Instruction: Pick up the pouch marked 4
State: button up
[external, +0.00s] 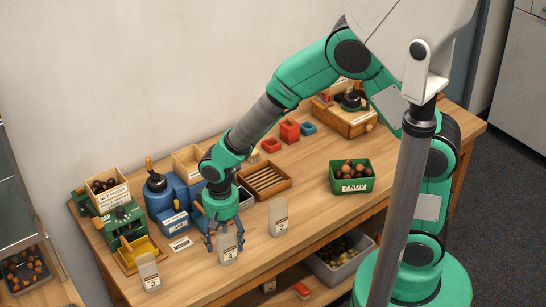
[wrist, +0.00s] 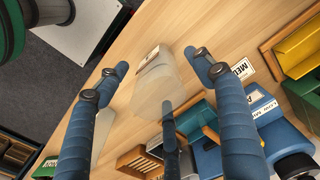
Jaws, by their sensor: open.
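The pouch marked 4 (external: 228,253) is a pale, translucent bag standing near the table's front edge. My gripper (external: 224,241) is open, pointing down directly over it, with fingers on either side of its upper part. In the wrist view the pouch (wrist: 154,82) lies between the spread fingers of my gripper (wrist: 160,70), with gaps at both sides. Whether the third finger touches it I cannot tell. A pouch marked 3 (external: 149,272) stands to the left. Another pouch (external: 278,217), its number unclear, stands to the right.
A green bin of chestnuts (external: 351,176) stands at right. The table (external: 330,226) is clear between this bin and the right-hand pouch.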

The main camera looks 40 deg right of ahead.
aim_at(226, 247)
jog(key=shift+s+f+b, duration=0.2)
jog(key=shift+f+b, duration=0.5)
jog(key=shift+f, duration=1.8)
jog(key=c, duration=1.4)
jog(key=shift+r, duration=0.15)
jog(key=shift+r, duration=0.5)
jog(key=shift+s+d+r+p, duration=0.2)
jog(key=shift+r+p, duration=0.15)
jog(key=shift+r, duration=0.3)
jog(key=shift+s+d+r+p, duration=0.1)
jog(key=shift+s+r+p, duration=0.15)
jog(key=shift+r, duration=0.35)
jog(key=s+d, duration=0.2)
jog(key=s, duration=0.2)
jog(key=s+d+p, duration=0.1)
jog(key=s+d, duration=0.2)
jog(key=s, duration=0.1)
jog(key=s+d+r+p, duration=0.1)
jog(key=s+d, duration=0.2)
jog(key=s, duration=0.1)
jog(key=shift+s+r, duration=0.1)
jog(key=shift+s, duration=0.3)
